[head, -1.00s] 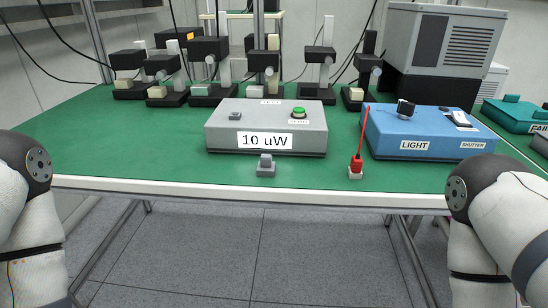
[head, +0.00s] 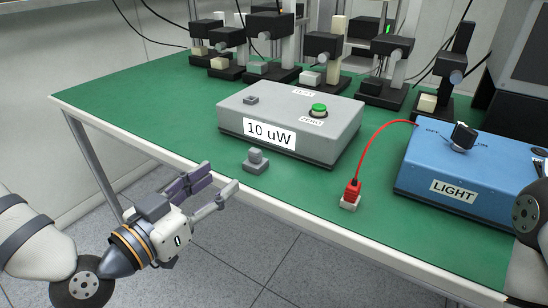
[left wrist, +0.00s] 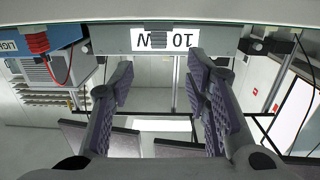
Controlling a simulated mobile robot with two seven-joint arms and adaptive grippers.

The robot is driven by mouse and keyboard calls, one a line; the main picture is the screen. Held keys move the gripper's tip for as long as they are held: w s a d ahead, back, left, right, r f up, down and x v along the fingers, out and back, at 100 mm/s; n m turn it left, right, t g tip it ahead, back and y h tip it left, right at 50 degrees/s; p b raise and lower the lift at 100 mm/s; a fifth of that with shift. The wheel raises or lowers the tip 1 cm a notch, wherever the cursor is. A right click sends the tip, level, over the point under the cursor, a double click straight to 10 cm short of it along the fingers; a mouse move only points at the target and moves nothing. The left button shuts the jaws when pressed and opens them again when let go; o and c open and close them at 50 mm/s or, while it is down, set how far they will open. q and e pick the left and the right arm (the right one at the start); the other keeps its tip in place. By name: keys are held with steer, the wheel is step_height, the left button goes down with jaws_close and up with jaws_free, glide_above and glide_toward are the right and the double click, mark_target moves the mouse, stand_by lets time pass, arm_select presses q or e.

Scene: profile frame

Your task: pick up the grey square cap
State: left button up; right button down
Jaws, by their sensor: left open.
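The grey square cap (head: 255,155) sits on a wider grey square base (head: 255,167) on the green table, near its front edge and in front of the grey "10 uW" box. My left gripper (head: 219,179) is open and empty, just off the table's front edge, to the left of the cap and apart from it. In the left wrist view the picture is upside down; the cap (left wrist: 158,38) shows small between the open fingers, in front of the box label. My right gripper is out of view; only part of my right arm shows at the right edge.
The grey "10 uW" box (head: 330,142) with a green button stands behind the cap. A red plug (head: 353,192) with a cable stands to the right, near the blue LIGHT box (head: 425,180). Black optical mounts line the back. The green table (head: 150,115) is clear at left.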

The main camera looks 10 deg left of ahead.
mark_target(252, 152)
arm_select(q)
steer(key=shift+t, duration=0.3)
steer(key=b+x, duration=0.2)
steer(key=x, duration=1)
steer(key=shift+d+b, duration=0.15)
steer(key=shift+b, duration=0.25)
steer(key=c, duration=0.9)
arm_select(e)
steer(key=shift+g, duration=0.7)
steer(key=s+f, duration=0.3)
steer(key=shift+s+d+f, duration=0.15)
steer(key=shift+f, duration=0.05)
